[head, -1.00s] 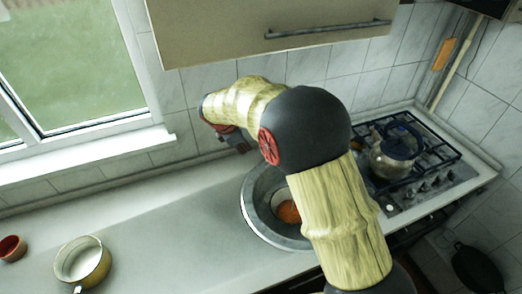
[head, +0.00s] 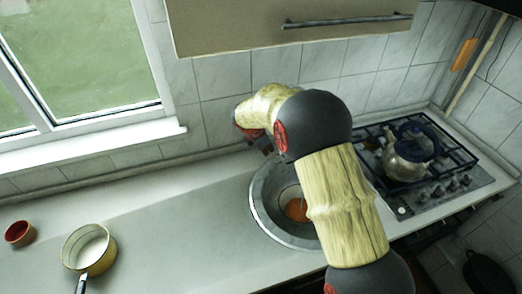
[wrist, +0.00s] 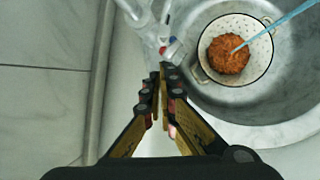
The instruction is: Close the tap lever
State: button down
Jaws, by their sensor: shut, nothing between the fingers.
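The pale metal tap (wrist: 152,28) stands at the sink's edge in the wrist view, with a small red and blue mark near its near end. Which part is its lever, and how it is set, is hard to tell. My gripper (wrist: 160,78) is shut and empty, its fingertips just below the tap in the picture; whether they touch it is unclear. In the head view my gripper (head: 264,145) is small and dark behind the sink's rim, and the tap is hidden by my arm.
The round sink (head: 262,213) holds a white colander (wrist: 212,36) with an orange-brown thing and a blue stick. A kettle (head: 410,150) stands on the gas hob at right. A pan (head: 105,250) and red cup (head: 19,233) sit left. A cabinet (head: 240,25) hangs above.

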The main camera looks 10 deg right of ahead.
jog(key=shift+w+d+r, duration=0.1)
jog(key=shift+d+r, duration=0.05)
jog(key=shift+d, duration=0.35)
jog(key=shift+w+d+r, duration=0.1)
jog(key=shift+d, duration=0.4)
jog(key=w+p, duration=0.1)
jog(key=p, duration=0.3)
jog(key=w+d+r+p, duration=0.1)
jog(key=p, duration=0.3)
jog(key=shift+w+d+g+y, duration=0.2)
jog(key=shift+w+g+y, duration=0.1)
jog(key=shift+g, duration=0.1)
jog(key=shift+s+f, duration=0.1)
jog(key=shift+s, duration=0.1)
